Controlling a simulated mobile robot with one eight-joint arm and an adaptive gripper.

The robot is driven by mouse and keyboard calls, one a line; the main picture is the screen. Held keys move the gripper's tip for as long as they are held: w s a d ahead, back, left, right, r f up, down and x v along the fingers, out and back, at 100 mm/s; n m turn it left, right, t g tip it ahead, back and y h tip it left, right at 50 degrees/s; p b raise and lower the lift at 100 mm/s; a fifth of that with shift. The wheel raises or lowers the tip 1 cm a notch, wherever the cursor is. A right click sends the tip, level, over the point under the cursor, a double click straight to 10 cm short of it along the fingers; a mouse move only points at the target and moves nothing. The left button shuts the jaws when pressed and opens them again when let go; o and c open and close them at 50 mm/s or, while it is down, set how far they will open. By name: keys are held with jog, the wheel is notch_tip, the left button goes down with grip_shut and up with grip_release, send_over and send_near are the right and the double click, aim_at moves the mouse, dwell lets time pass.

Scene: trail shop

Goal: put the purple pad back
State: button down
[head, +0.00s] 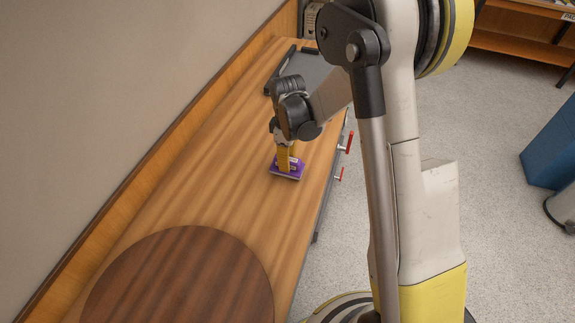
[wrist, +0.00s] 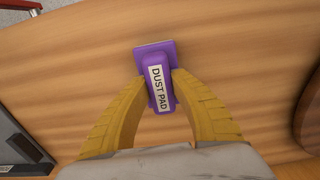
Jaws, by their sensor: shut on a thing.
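The purple pad (head: 287,170) is a flat purple plate with a raised grip and a white label. In the wrist view the pad (wrist: 157,75) reads "DUST PAD" on its grip. My gripper (wrist: 160,80) has its two yellow fingers shut on the pad's grip, one on each side. In the head view my gripper (head: 286,158) points down at the wooden counter (head: 200,190). The pad is low over the counter; I cannot tell whether it touches the wood.
A dark round board (head: 185,285) lies at the near end of the counter. A dark grey tray-like thing (head: 305,72) is at the far end; it also shows in the wrist view (wrist: 20,140). Red handles (head: 346,143) stick out at the counter's right side. The wood around the pad is clear.

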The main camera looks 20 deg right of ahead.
jog(key=shift+f, duration=0.45)
jog(key=shift+r, duration=0.15)
jog(key=c, duration=1.2)
grip_release()
